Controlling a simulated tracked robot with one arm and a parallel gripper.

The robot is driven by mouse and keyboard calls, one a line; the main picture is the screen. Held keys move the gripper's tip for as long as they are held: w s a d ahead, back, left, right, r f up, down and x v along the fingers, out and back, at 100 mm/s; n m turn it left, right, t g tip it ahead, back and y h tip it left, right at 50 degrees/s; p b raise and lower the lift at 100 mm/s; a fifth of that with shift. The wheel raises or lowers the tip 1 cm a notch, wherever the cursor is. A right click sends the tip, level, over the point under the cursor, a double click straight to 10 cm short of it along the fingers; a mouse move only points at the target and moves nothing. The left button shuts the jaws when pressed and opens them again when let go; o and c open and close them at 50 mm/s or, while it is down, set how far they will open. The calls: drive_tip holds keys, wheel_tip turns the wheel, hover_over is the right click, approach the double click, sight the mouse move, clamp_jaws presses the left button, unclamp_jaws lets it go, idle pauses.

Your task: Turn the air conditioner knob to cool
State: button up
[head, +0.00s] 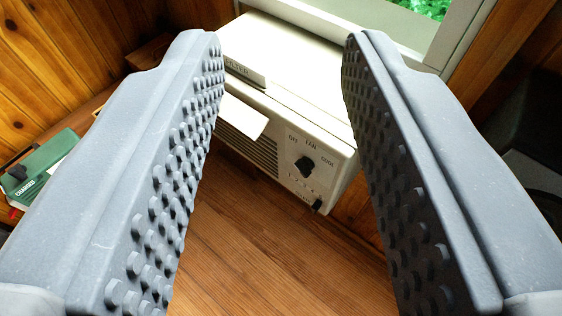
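The air conditioner (284,84) is a cream box below the window, in the middle of the view. Its front panel carries a black knob (305,166) with the labels OFF, FAN and COOL around its upper side. The view is too coarse to tell which label the knob points at. My gripper (285,38) is open, with two grey studded fingers wide apart. The knob shows in the gap between the fingers, nearer the right one, and neither finger appears to touch it. The left finger hides part of the air conditioner's left side.
A smaller black control (317,205) sits below the knob. A pale flap (236,114) sticks out from the front, under a part marked FILTER (243,70). A green box (48,172) marked CHARGED lies at the left. Wooden floor (255,255) is clear below. A dark object (525,150) stands at the right.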

drive_tip(key=w+a+f+p, duration=0.2)
drive_tip(key=w+a+f, duration=0.5)
drive_tip(key=w+f, duration=0.3)
drive_tip(key=w+a+f+p, duration=0.2)
drive_tip(key=w+a+f, duration=0.5)
drive_tip(key=w+f, duration=0.35)
drive_tip(key=n+g+h+p, duration=0.15)
drive_tip(key=h+p, duration=0.25)
drive_tip(key=h, duration=0.7)
approach(300, 172)
drive_tip(key=shift+n+t, duration=0.25)
drive_tip(key=shift+n, duration=0.2)
drive_tip(key=x, duration=0.8)
drive_tip(key=shift+w+d+f+b, duration=0.1)
drive_tip(key=shift+d+f+b, duration=0.15)
drive_tip(key=shift+b, duration=0.15)
